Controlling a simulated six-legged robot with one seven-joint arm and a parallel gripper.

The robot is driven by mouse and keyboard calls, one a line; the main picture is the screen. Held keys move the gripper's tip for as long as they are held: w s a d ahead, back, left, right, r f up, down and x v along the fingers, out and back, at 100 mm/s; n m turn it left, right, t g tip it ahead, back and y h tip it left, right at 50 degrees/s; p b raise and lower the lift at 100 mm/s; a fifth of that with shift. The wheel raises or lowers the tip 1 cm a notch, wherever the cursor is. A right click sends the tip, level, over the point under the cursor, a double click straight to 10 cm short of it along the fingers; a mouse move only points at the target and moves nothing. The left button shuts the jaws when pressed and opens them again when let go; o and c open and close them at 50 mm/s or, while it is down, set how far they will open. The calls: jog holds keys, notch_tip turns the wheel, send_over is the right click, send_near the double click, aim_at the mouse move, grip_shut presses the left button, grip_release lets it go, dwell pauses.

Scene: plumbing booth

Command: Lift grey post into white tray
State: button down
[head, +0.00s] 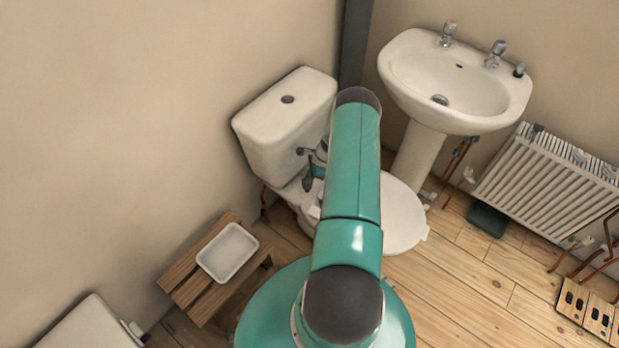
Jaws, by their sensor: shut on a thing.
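The white tray (228,252) is a shallow rectangular dish, empty, on a slatted wooden stool at the lower left. My gripper (309,168) shows only in part, at the left edge of my teal arm, in front of the toilet cistern. It is shut on a small dark grey piece (308,181), which seems to be the grey post; my arm and gripper hide much of it. The gripper and the piece are up and to the right of the tray, apart from it.
The wooden stool (187,291) stands against the left wall. The toilet cistern (285,120) is behind my gripper. A washbasin (455,85) and a radiator (550,180) are on the right. Bare floorboards (470,285) lie at the lower right.

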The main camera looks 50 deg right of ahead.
jog(key=shift+r, duration=0.25)
jog(key=shift+s+r, duration=0.1)
jog(key=shift+s, duration=0.1)
jog(key=s+r, duration=0.4)
jog(key=s, duration=0.1)
jog(key=shift+s+d+r, duration=0.25)
jog(key=shift+s+r, duration=0.05)
jog(key=shift+r, duration=0.05)
jog(key=shift+s, duration=0.1)
dwell(0.4)
